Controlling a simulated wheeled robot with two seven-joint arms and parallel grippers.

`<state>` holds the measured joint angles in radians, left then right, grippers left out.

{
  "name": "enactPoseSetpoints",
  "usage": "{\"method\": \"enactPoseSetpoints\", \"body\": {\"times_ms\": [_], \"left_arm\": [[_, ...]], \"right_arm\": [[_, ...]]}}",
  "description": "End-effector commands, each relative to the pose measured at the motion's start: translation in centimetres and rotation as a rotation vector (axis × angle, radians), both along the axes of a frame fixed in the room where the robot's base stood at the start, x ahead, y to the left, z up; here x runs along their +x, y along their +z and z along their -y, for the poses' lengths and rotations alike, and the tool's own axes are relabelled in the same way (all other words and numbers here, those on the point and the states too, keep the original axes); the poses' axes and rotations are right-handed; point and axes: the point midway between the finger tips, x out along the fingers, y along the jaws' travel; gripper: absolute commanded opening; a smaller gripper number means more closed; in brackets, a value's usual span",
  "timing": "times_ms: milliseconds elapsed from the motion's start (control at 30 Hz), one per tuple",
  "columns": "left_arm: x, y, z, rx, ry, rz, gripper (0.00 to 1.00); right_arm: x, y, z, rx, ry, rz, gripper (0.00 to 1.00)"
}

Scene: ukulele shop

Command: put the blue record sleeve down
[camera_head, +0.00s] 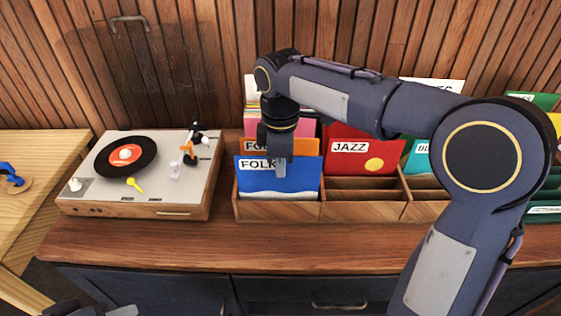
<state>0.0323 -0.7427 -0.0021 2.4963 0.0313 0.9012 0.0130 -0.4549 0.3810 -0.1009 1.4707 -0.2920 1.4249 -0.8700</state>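The blue record sleeve (277,184) stands upright in the left front compartment of the wooden record crate (278,212), with a "FOLK" label partly covered. Its lower edge is hidden behind the crate's front wall, so I cannot tell if it rests on the bottom. My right gripper (280,168) points down at the sleeve's top edge. One finger lies on the sleeve's front face, and the gripper looks shut on it; the other finger is hidden. Of my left arm only a dark piece shows at the bottom left; its gripper is not in view.
An orange sleeve (307,146) stands behind the blue one. A red "JAZZ" sleeve (352,150) is in the neighbouring column, behind an empty front compartment (362,196). A record player (190,188) stands left of the crate. The wooden counter (300,246) is clear in front.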

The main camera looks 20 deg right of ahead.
Motion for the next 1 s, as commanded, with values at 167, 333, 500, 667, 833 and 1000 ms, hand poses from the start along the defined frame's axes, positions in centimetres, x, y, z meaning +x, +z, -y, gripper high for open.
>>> {"method": "enactPoseSetpoints", "body": {"times_ms": [167, 333, 500, 667, 833, 1000], "left_arm": [[0.0, -0.2, 0.0, 0.0, 0.0, 0.0, 0.36], [0.0, -0.2, 0.0, 0.0, 0.0, 0.0, 0.36], [0.0, -0.2, 0.0, 0.0, 0.0, 0.0, 0.36], [0.0, -0.2, 0.0, 0.0, 0.0, 0.0, 0.36], [0.0, 0.2, 0.0, 0.0, 0.0, 0.0, 0.36], [0.0, 0.9, 0.0, 0.0, 0.0, 0.0, 0.36]], "right_arm": [[0.0, -0.6, 0.0, 0.0, 0.0, 0.0, 0.0], [0.0, -0.6, 0.0, 0.0, 0.0, 0.001, 0.12], [0.0, -0.6, 0.0, 0.0, 0.0, 0.0, 0.26], [0.0, -0.6, 0.0, 0.0, 0.0, 0.0, 0.26], [0.0, 0.4, 0.0, 0.0, 0.0, 0.001, 0.26], [0.1, 3.4, 0.0, 0.002, -0.001, 0.005, 0.26]]}}
